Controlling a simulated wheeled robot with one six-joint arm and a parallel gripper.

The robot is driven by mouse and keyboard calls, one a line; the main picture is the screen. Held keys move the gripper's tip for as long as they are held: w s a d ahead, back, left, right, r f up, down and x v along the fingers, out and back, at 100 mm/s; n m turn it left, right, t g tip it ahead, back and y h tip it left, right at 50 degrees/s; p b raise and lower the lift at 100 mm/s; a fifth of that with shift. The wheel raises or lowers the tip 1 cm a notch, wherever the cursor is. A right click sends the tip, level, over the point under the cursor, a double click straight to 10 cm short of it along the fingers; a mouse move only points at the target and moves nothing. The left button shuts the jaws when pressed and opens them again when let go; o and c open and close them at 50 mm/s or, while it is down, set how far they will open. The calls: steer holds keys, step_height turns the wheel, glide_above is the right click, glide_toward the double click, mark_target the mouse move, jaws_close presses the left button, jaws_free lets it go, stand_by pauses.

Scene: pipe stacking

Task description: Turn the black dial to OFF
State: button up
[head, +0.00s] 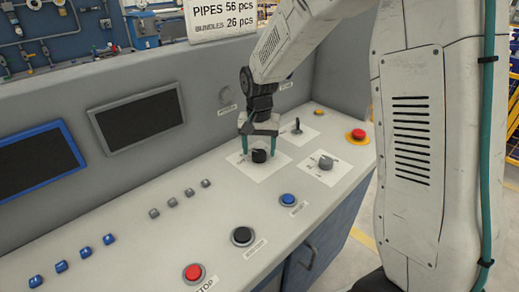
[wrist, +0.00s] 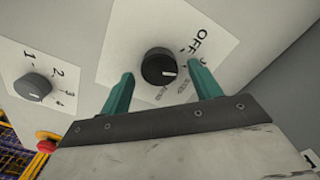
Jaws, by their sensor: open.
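The black dial (head: 259,156) sits on a white label plate on the console. In the wrist view the dial (wrist: 159,66) has a white pointer line aimed right, below the word OFF (wrist: 201,38). The label it faces is partly hidden by a finger. My gripper (head: 259,147) is open above the dial, with one teal finger on each side. In the wrist view my gripper (wrist: 160,74) has the dial between its fingertips with gaps showing; I cannot tell how far the tips are above the panel.
A grey numbered dial (head: 326,162), a small black switch (head: 297,127) and a red emergency button (head: 358,134) are close by on the right. Blue (head: 288,199), black (head: 242,236) and red (head: 194,272) buttons line the front. The console's back wall (head: 215,60) rises behind.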

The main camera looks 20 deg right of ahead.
steer(key=shift+f, duration=0.45)
steer(key=c, duration=1)
steer(key=shift+n, duration=0.3)
steer(key=shift+o, duration=0.2)
steer(key=n, duration=0.3)
steer(key=shift+a+n, duration=0.1)
steer(key=shift+n, duration=2)
